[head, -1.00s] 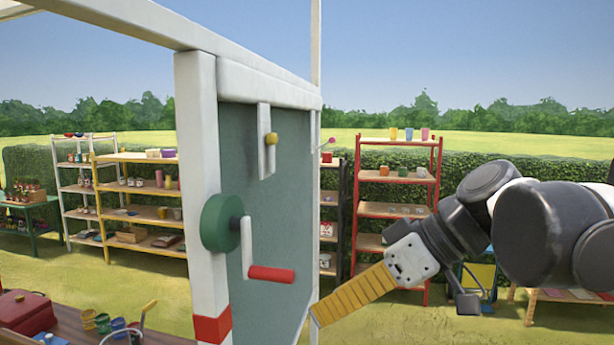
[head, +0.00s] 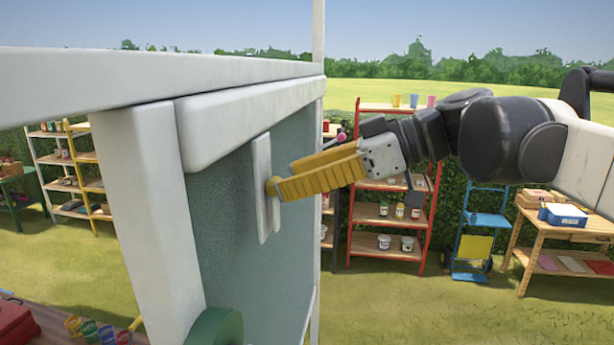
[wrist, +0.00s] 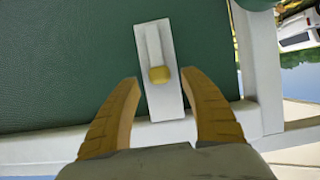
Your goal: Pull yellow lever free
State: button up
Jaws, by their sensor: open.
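The yellow lever (head: 271,187) is a small rounded knob on a white slotted plate (head: 262,160), fixed to the grey-green panel (head: 225,225). My gripper (head: 286,177) has two yellow ribbed fingers and reaches in from the right, its tips close to the knob. In the wrist view the knob (wrist: 159,75) lies between the spread fingertips of my gripper (wrist: 160,82). Nothing is held. I cannot tell whether a finger touches the knob; in the head view the near finger partly covers it.
White beams (head: 150,80) frame the panel above and at the left. A red shelf (head: 390,240), a blue hand truck (head: 478,240) and a wooden table (head: 565,230) stand behind on open grass.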

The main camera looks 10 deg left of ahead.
aim_at(278, 178)
jog(key=x, duration=0.3)
jog(key=shift+s, duration=0.1)
grip_shut()
